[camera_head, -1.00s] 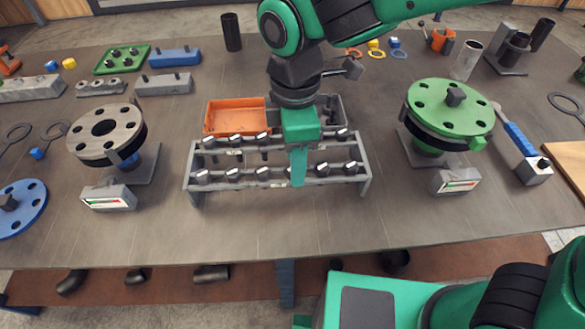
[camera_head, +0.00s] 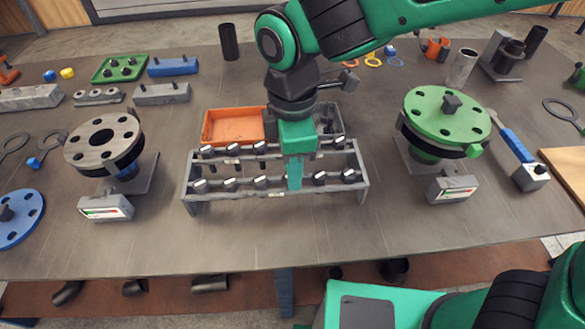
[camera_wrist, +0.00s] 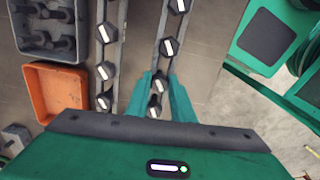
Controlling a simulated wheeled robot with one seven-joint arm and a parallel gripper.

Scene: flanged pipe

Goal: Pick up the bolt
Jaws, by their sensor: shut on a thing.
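A grey rack (camera_head: 190,207) holds two rows of dark bolts with pale marks on their heads. My gripper (camera_head: 294,186) points down at the front row, between a bolt on its left (camera_head: 261,182) and one on its right (camera_head: 319,178). In the wrist view, my green fingers (camera_wrist: 161,77) are shut on a bolt (camera_wrist: 158,83) in the front row. My fingers hide this bolt in the head view. It appears to be at about the level of its neighbours; I cannot tell whether it is lifted.
An orange bin (camera_head: 234,127) and a grey bin (camera_wrist: 47,48) holding dark parts stand behind the rack. A grey flange (camera_head: 80,153) stands to the left and a green flange (camera_head: 425,120) to the right. The table in front of the rack is clear.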

